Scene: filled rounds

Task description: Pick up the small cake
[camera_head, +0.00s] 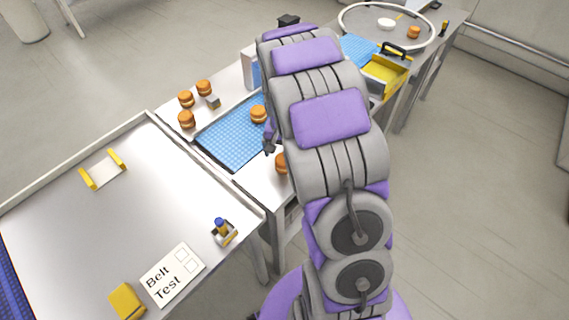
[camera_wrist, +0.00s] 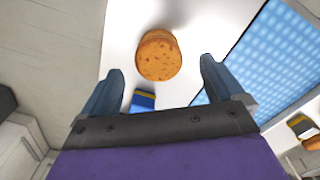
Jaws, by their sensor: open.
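A round orange-brown cake (camera_wrist: 160,55) stands on a white surface in the upper middle of the wrist view. My gripper (camera_wrist: 161,69) is open and empty, with one finger to each side of the cake's near edge and the cake mostly beyond the tips. In the head view, part of my gripper (camera_head: 269,142) shows beside the arm, near a cake (camera_head: 281,163) partly hidden by the arm. Another cake (camera_head: 258,115) is on the blue mat. Several more, including one cake (camera_head: 187,119), stand at the table's left end.
A small blue and yellow object (camera_wrist: 143,101) lies near the cake, between my fingers in the wrist view. The blue mat (camera_head: 228,140) lies beside it. A yellow drawer (camera_head: 384,78) and a round tray (camera_head: 345,22) are farther right. A separate table with a sign (camera_head: 172,272) is at left.

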